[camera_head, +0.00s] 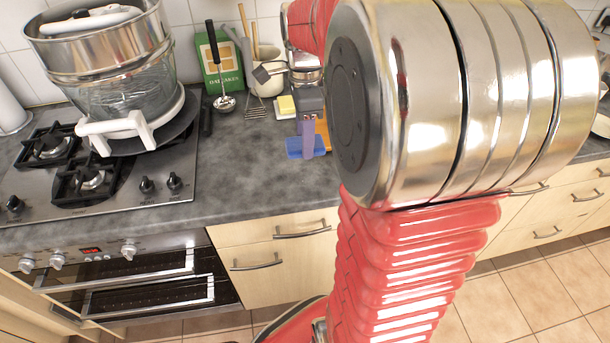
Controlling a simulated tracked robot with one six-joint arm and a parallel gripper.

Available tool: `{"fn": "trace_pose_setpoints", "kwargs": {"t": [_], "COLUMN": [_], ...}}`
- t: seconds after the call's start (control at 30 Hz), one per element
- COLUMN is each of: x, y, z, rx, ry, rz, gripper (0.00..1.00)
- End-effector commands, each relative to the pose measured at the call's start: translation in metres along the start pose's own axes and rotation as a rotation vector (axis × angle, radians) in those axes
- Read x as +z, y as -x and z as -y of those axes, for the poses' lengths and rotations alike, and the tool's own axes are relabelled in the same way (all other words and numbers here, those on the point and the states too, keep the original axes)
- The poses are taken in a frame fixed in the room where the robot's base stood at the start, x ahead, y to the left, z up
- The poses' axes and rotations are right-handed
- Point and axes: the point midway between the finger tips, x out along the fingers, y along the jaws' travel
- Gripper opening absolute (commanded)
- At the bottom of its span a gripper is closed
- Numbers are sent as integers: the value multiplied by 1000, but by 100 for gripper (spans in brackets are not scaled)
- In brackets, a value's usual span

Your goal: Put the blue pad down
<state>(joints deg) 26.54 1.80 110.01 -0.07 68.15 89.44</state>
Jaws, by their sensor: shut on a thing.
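The blue pad (294,149) is at the grey worktop, right of the hob, with its left part showing beside my gripper (308,142). My gripper points down and is shut on the blue pad. The fingers cover part of the pad. I cannot tell whether the pad touches the worktop or hangs just above it.
An orange item (323,131) is close behind my gripper. Worktop left of the pad is clear.

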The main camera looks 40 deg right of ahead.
Motion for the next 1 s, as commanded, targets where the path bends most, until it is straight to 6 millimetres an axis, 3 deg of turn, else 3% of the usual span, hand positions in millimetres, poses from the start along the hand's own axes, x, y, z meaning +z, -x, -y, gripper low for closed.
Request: {"fn": "trace_pose_setpoints", "kwargs": {"t": [0.17, 0.5, 0.87, 1.0], "x": [0, 0, 1, 1], "y": [-14, -60, -64, -77], "z": [-1, 0, 0, -1], "rx": [4, 2, 1, 4], "ry": [0, 1, 2, 2], "rz": [0, 0, 0, 0], "gripper": [23, 23, 23, 23]}}
